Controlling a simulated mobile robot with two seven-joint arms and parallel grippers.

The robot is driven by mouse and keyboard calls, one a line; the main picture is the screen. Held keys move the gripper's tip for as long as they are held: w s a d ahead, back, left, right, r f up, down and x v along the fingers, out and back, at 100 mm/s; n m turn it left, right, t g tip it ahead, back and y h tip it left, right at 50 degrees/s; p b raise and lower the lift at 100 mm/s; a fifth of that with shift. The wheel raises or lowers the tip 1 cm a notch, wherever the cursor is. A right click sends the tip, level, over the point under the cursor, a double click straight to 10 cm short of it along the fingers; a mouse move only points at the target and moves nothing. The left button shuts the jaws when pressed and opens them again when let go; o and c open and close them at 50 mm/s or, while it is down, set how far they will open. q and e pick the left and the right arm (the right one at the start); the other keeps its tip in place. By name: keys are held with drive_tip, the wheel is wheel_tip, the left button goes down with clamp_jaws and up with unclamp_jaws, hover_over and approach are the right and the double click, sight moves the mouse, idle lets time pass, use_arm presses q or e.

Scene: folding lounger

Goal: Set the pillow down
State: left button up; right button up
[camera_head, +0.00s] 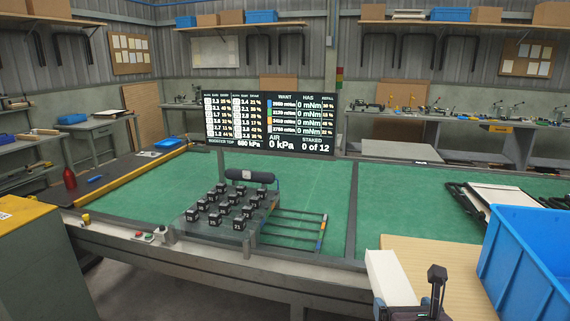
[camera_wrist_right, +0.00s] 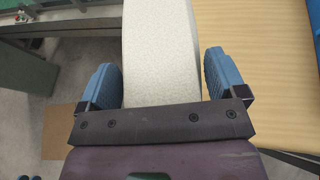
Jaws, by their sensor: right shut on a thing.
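The pillow (camera_head: 388,278) is a pale, off-white block at the bottom of the head view, right of centre. My right gripper (camera_head: 408,306) is shut on its near end. In the right wrist view the pillow (camera_wrist_right: 160,45) runs forward between the two blue finger pads of the gripper (camera_wrist_right: 160,80), one on each side. The pillow overlaps the left edge of the wooden tabletop (camera_head: 440,262); whether it touches the top cannot be told. A dark-framed lounger with a pale panel (camera_head: 510,197) lies on the green bench at the right. My left gripper is not in view.
A big blue bin (camera_head: 525,265) stands at the right of the wooden top. The green bench (camera_head: 400,205) is largely bare between the lounger and a rack of black numbered blocks (camera_head: 225,207). A display screen (camera_head: 270,124) stands behind the rack. Floor shows left of the pillow in the wrist view.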

drive_tip(key=s+a+f, duration=0.2)
drive_tip(key=shift+f+b, duration=0.3)
drive_tip(key=shift+f, duration=0.1)
drive_tip(key=shift+r, duration=0.1)
idle(0.4)
